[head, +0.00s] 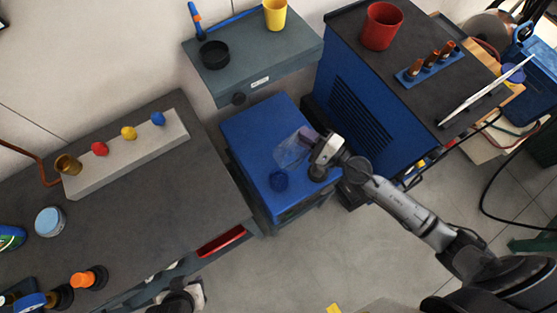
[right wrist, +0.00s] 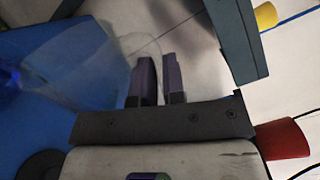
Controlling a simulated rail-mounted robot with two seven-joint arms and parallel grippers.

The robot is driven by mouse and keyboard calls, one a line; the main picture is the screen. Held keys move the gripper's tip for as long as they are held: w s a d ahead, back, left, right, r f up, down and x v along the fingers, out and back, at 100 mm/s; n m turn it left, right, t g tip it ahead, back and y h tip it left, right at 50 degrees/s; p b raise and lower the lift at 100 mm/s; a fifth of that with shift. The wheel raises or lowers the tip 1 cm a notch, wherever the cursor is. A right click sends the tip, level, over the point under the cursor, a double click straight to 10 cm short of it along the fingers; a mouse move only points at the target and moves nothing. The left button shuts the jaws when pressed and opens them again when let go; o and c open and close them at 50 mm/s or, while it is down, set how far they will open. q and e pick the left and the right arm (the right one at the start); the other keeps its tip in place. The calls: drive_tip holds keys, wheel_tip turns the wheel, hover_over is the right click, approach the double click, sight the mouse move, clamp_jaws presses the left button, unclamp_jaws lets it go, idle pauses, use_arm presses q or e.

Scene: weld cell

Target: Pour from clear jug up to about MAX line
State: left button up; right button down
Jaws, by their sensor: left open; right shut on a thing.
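The clear jug (head: 290,154) is above the blue cart top, see-through and hard to outline. My right gripper (head: 308,137) is shut on it from the right. In the right wrist view, the purple fingers (right wrist: 158,78) close on the jug's edge or handle, and its clear body (right wrist: 75,62) extends left. The jug looks tilted; I cannot tell its liquid level. No MAX line is readable. My left gripper (head: 183,298) is partly in view at the bottom edge, away from the jug.
The blue cart (head: 245,130) stands between the grey bench (head: 150,215) and a blue cabinet (head: 350,105). A shelf (head: 265,62) behind holds a black bowl (head: 214,55) and yellow cup (head: 275,14). A red cup (head: 382,26) stands on the cabinet.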

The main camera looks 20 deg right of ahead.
drive_tip(key=shift+w+d+f+m+b, duration=0.15)
drive_tip(key=shift+d+f+m+b, duration=0.15)
drive_tip(key=shift+f+b, duration=0.25)
drive_tip(key=shift+w+d+f+m+b, duration=0.1)
drive_tip(key=shift+d+f+m+b, duration=0.2)
drive_tip(key=shift+b, duration=0.35)
drive_tip(key=shift+w+d+r+m, duration=0.25)
drive_tip(key=shift+d+r+m, duration=0.15)
drive_tip(key=shift+m, duration=0.4)
drive_tip(key=shift+w+d+f+m+b, duration=0.1)
drive_tip(key=shift+d+f+m+b, duration=0.15)
drive_tip(key=shift+f+m+b, duration=0.2)
drive_tip(key=shift+d, duration=0.1)
drive_tip(key=shift+f+m, duration=0.3)
drive_tip(key=shift+m, duration=0.05)
drive_tip(key=shift+w+d+f+b, duration=0.1)
drive_tip(key=shift+b, duration=0.2)
drive_tip(key=shift+w+d+m, duration=0.1)
drive_tip(key=shift+d+m, duration=0.05)
drive_tip(key=shift+m, duration=0.35)
